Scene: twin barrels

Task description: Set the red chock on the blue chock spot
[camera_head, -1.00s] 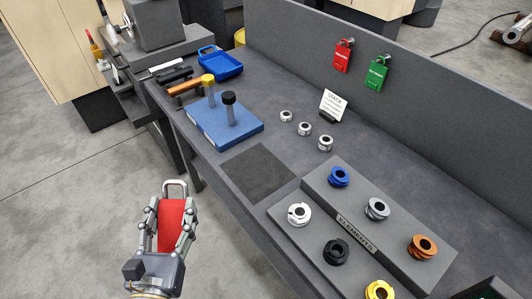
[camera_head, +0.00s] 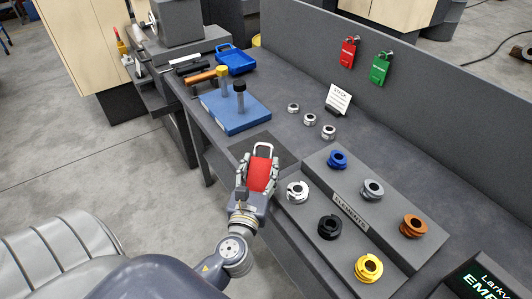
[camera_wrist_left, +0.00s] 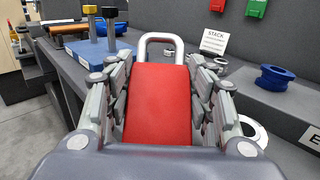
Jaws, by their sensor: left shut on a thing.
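The red chock (camera_head: 259,177) is a red block with a grey metal loop at its far end. My left gripper (camera_head: 260,163) is shut on it, with fingers on both of its sides. In the head view they are in front of the dark square mat (camera_head: 240,152) at the bench's front edge, covering part of it. The left wrist view shows the red face (camera_wrist_left: 158,105) between the fingers, loop pointing away. I cannot make out a blue chock spot. My right gripper is not in view.
A blue plate (camera_head: 215,110) with two posts lies beyond the mat. The stepped element rack (camera_head: 345,220), holding several coloured rings, stands to the right. Small silver rings (camera_head: 310,120) and a STACK sign (camera_head: 338,98) are behind. Red and green padlocks (camera_head: 380,68) hang on the panel.

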